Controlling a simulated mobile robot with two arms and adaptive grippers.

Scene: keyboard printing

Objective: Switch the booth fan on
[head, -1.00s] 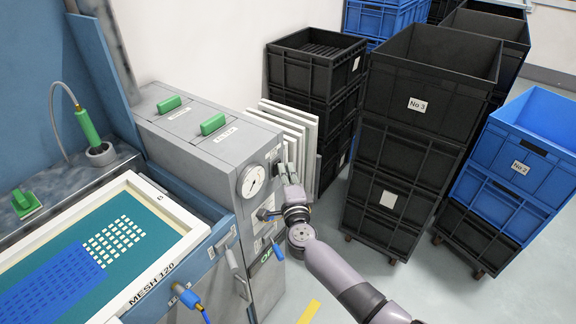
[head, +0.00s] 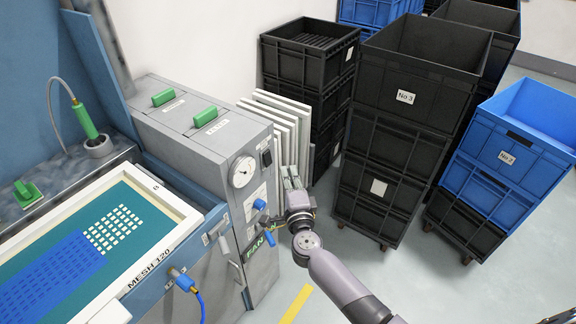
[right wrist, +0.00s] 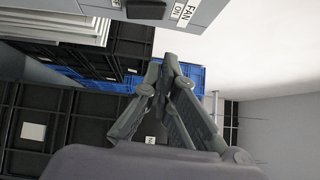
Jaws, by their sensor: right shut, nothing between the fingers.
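The grey cabinet (head: 205,150) carries a round gauge and, right of it, a black switch (head: 266,158) on its front face. In the right wrist view a black part (right wrist: 146,9) shows at the top edge beside a "FAN ON" label (right wrist: 185,12); its position is hard to tell. My right gripper (head: 290,172) is right of the switch and a little lower in the head view, apart from it. Its fingertips (right wrist: 163,62) are together and empty in the right wrist view. My left gripper is out of view.
A blue knob (head: 259,204) and a label with large letters sit low on the cabinet front. White panels (head: 281,125) lean behind my gripper. Black crate stacks (head: 385,170) and blue crates (head: 505,150) stand to the right. Floor is clear between cabinet and crates.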

